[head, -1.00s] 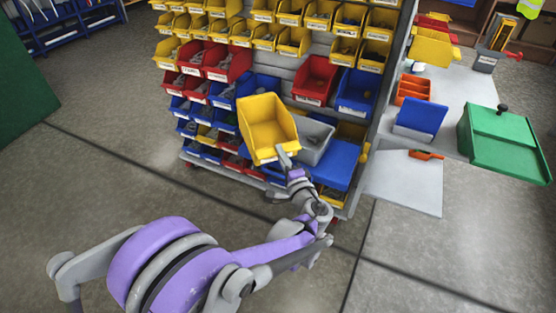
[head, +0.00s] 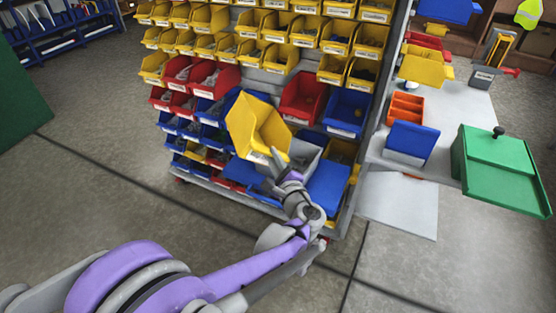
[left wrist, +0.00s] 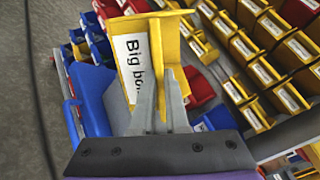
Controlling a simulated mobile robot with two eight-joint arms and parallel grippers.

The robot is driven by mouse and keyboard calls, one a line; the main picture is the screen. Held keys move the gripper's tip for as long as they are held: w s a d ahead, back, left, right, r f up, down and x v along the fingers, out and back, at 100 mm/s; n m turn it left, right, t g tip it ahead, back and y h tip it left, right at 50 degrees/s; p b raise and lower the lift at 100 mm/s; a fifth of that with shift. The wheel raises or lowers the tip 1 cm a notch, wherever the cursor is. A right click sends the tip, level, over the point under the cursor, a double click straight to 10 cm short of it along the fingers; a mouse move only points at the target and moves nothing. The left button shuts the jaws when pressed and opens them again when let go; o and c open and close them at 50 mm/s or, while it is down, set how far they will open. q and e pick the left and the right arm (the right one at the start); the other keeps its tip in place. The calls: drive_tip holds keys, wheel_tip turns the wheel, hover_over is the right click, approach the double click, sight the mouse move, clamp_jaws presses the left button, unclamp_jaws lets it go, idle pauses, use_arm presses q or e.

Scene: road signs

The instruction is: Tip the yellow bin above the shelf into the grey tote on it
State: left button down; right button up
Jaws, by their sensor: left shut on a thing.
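In the left wrist view the gripper's fingers (left wrist: 160,95) cover part of the bin's white label, and the yellow bin (left wrist: 131,25) fills the upper middle. The grey tote (head: 309,152) is on the low shelf just behind and right of the bin, partly hidden by bin and gripper. My right gripper is out of view.
Red (head: 304,98) and blue (head: 347,110) bins stand on the shelf above the tote. Rows of small bins fill the rack. Open floor lies in front.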

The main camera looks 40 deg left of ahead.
sight(285, 156)
use_arm(q)
drive_tip(key=w+m, duration=0.1)
drive_tip(key=m, duration=0.3)
drive_tip(key=w+d+m+b, duration=0.1)
drive_tip(key=m, duration=0.3)
drive_tip(key=w+m, duration=0.1)
drive_tip(key=m, duration=0.2)
drive_tip(key=shift+d+f+m, duration=0.4)
drive_tip(key=shift+w+d+r+m, duration=0.2)
drive_tip(key=shift+w+m, duration=0.1)
drive_tip(key=shift+m, duration=0.3)
drive_tip(key=shift+w+d+r+m, duration=0.15)
drive_tip(key=shift+w+m, duration=0.15)
drive_tip(key=shift+m, duration=0.3)
drive_tip(key=shift+f, duration=0.1)
